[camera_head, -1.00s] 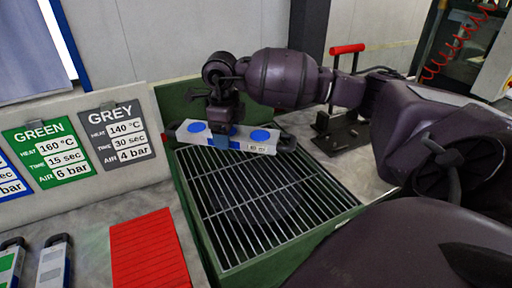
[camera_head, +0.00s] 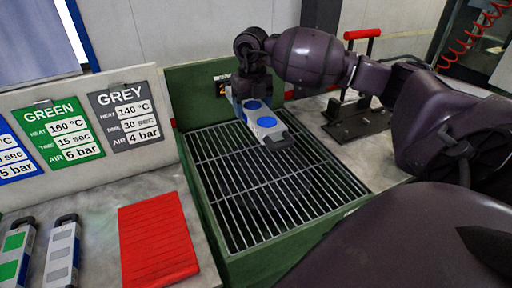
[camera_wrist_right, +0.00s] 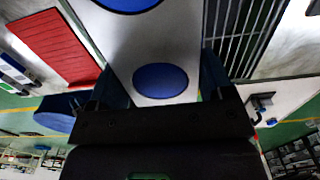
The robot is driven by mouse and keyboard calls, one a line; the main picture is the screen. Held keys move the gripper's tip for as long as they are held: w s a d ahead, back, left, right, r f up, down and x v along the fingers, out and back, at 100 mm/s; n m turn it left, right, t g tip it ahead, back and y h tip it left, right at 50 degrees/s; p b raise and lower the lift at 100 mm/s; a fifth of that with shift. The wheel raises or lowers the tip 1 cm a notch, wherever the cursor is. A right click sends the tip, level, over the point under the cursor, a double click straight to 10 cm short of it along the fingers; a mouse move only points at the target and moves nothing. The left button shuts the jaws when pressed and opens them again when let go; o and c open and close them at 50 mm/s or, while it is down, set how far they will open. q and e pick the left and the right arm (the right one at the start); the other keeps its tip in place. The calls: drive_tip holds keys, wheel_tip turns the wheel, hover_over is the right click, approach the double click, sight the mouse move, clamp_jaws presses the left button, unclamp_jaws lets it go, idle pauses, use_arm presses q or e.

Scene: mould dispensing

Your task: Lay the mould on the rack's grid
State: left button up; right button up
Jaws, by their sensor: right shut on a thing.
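The mould is a pale bar with blue round spots and a dark handle at its near end (camera_head: 258,118). My right gripper (camera_head: 245,98) is shut on it near its far end. The mould is over the far part of the rack's grid (camera_head: 255,195), angled toward the viewer; whether it touches the bars I cannot tell. In the right wrist view the mould (camera_wrist_right: 140,50) runs up between the two fingers (camera_wrist_right: 165,85), with the grid (camera_wrist_right: 238,35) beside it at the right. My left gripper is not in view.
A red ribbed mat (camera_head: 157,245) lies left of the rack. Two other moulds (camera_head: 62,250) lie at the lower left below a sign board (camera_head: 90,125). A red-handled clamp device (camera_head: 360,110) stands behind right. The near grid is bare.

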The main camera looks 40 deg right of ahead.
hover_over(253, 159)
wheel_tip(253, 159, down, 11)
drive_tip(key=shift+r+b, duration=0.15)
drive_tip(key=shift+b, duration=0.15)
drive_tip(key=shift+w+f, duration=0.1)
drive_tip(key=shift+f, duration=1.15)
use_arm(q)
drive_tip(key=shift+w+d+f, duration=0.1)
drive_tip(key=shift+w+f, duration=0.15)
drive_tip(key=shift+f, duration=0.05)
use_arm(e)
drive_tip(key=shift+f, duration=1.6)
use_arm(q)
drive_tip(key=shift+b, duration=0.3)
use_arm(e)
drive_tip(key=shift+f, duration=0.1)
drive_tip(key=o, duration=1.5)
drive_tip(key=shift+f, duration=0.1)
drive_tip(key=shift+c, duration=0.2)
